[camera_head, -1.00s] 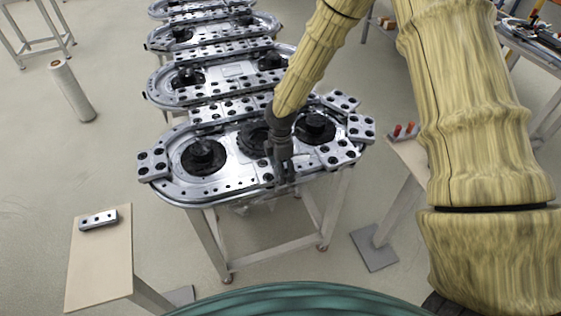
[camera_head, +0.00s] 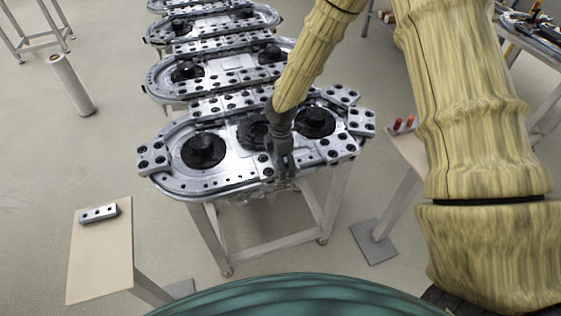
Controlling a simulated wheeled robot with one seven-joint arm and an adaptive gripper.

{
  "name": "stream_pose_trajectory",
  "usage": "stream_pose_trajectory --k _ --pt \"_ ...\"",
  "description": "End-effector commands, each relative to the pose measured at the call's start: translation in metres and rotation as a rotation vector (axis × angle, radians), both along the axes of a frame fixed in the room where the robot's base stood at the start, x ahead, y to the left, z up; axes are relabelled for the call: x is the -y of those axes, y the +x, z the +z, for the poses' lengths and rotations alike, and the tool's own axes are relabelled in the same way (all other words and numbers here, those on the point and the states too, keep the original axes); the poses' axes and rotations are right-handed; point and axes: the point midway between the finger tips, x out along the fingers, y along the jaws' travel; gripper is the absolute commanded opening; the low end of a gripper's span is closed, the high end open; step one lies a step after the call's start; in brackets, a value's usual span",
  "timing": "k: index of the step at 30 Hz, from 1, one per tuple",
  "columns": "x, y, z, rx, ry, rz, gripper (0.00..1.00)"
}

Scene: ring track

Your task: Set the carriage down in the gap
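The ring track (camera_head: 235,170) is a grey metal oval on a stand, with several silver carriages with dark round holes around its rim. One carriage (camera_head: 152,158) sits at its left end and another (camera_head: 361,121) at its right end. My gripper (camera_head: 284,172) points down over the front straight of the track, right of the middle. Its fingertips are small and dark against the rail, so I cannot tell whether they are open or hold a carriage. The gap is not clearly visible; my gripper covers part of the front rail.
A small table (camera_head: 100,265) at the lower left bears a silver block with holes (camera_head: 99,213). A side stand (camera_head: 408,148) at the right bears red-tipped pegs (camera_head: 403,124). More ring tracks (camera_head: 225,70) stand behind.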

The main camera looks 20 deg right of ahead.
Motion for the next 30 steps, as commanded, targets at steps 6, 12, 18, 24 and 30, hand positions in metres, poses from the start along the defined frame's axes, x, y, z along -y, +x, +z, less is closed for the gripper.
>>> stream_pose_trajectory --k 6,12,18,24,30 --pt "0.000 0.000 0.003 0.000 0.000 0.000 1.00" --pt "0.000 0.001 0.018 0.003 0.001 -0.002 1.00" --pt "0.000 0.001 0.043 0.002 0.000 -0.001 1.00" --pt "0.000 0.001 0.071 0.004 0.001 -0.001 1.00" --pt "0.000 0.000 0.097 0.002 0.001 -0.001 1.00"
